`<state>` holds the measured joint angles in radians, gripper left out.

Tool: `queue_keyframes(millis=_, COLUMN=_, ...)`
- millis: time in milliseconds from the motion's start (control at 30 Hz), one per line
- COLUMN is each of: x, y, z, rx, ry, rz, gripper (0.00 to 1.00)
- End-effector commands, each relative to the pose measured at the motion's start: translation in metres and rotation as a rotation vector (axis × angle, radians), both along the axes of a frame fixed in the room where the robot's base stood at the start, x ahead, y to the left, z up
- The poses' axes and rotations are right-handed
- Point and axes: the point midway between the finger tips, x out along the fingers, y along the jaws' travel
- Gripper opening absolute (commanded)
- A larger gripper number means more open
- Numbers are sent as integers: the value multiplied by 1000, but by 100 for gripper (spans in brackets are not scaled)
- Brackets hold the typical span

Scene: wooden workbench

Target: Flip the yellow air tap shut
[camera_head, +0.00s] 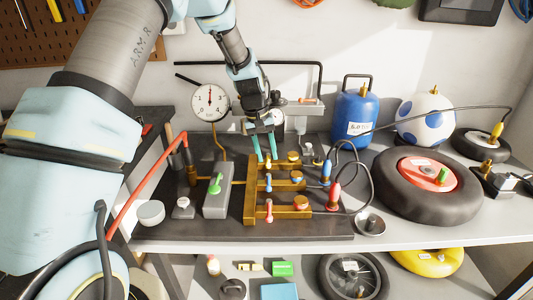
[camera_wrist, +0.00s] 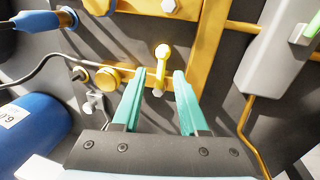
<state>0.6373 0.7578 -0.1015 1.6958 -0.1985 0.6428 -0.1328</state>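The yellow air tap (camera_head: 268,163) is a small lever on the top branch of a brass manifold (camera_head: 250,200). In the wrist view the yellow tap (camera_wrist: 162,52) shows its round yellow end and stem ahead of my fingers. My gripper (camera_head: 263,157) is above the yellow tap with its teal fingers pointing down. In the wrist view my gripper (camera_wrist: 160,75) is open, with the tap lying in line with the gap between the fingertips. Nothing is held. I cannot tell whether a finger touches the lever.
A blue tap (camera_head: 268,186) and a red tap (camera_head: 269,210) sit on the branches below. A grey box with a green switch (camera_head: 216,184) stands left. A gauge (camera_head: 210,102) is behind. Hoses with blue (camera_head: 326,172) and red (camera_head: 334,195) couplers, a blue tank (camera_head: 356,117) and a wheel (camera_head: 385,195) are right.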

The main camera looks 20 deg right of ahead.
Motion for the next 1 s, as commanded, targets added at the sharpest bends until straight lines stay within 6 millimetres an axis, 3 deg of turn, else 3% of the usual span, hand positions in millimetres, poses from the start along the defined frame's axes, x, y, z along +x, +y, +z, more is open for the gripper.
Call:
queue_keyframes(millis=333, x=1, y=1, z=8, rx=-1, ry=-3, rz=0, gripper=43)
queue_keyframes(millis=800, x=8, y=16, z=89, rx=-1, ry=-3, rz=0, gripper=43)
queue_keyframes(millis=1000, x=9, y=19, z=105, rx=0, ry=-1, rz=-1, gripper=43)
